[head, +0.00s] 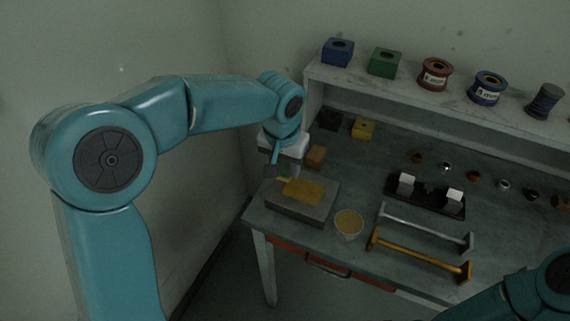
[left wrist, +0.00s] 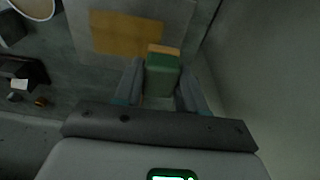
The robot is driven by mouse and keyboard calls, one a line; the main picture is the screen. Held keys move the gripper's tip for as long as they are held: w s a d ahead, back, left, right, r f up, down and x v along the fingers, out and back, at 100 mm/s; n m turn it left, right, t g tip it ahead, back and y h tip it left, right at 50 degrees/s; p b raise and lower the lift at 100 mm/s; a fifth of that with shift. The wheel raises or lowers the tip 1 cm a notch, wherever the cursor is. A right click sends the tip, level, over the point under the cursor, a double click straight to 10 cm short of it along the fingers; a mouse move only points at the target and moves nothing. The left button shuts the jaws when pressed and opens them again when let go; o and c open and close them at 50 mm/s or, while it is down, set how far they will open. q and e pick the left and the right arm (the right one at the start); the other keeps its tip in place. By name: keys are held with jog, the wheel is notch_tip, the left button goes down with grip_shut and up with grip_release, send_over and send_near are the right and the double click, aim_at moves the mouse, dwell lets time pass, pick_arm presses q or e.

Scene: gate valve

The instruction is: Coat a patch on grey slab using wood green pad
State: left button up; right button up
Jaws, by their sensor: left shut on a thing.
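The grey slab (head: 296,210) lies flat near the left front of the bench, with a yellow-ochre patch (head: 304,190) on its top. In the left wrist view the patch (left wrist: 125,33) covers much of the visible slab (left wrist: 186,14). My left gripper (head: 276,173) is over the slab's left back edge. In the left wrist view its fingers are shut on a green pad (left wrist: 162,76) with an orange-yellow end edge. That end is beside the patch's right edge; I cannot tell whether it touches the slab. My right gripper is out of view.
A round cup of yellow material (head: 348,223) stands right of the slab. A grey handle bar (head: 425,228) and a yellow one (head: 415,256) lie farther right. A black holder with white blocks (head: 425,198) is behind them. Spools and blocks line the back shelf (head: 400,88).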

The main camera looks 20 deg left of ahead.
pick_arm(q)
jog(key=shift+w+a+r+p, duration=0.1)
jog(key=shift+a+r+p, duration=0.1)
jog(key=shift+r+p, duration=0.6)
notch_tip(320, 180, up, 3)
jog(key=shift+d+f+p, duration=0.15)
jog(key=shift+p, duration=0.55)
jog(key=shift+r, duration=0.25)
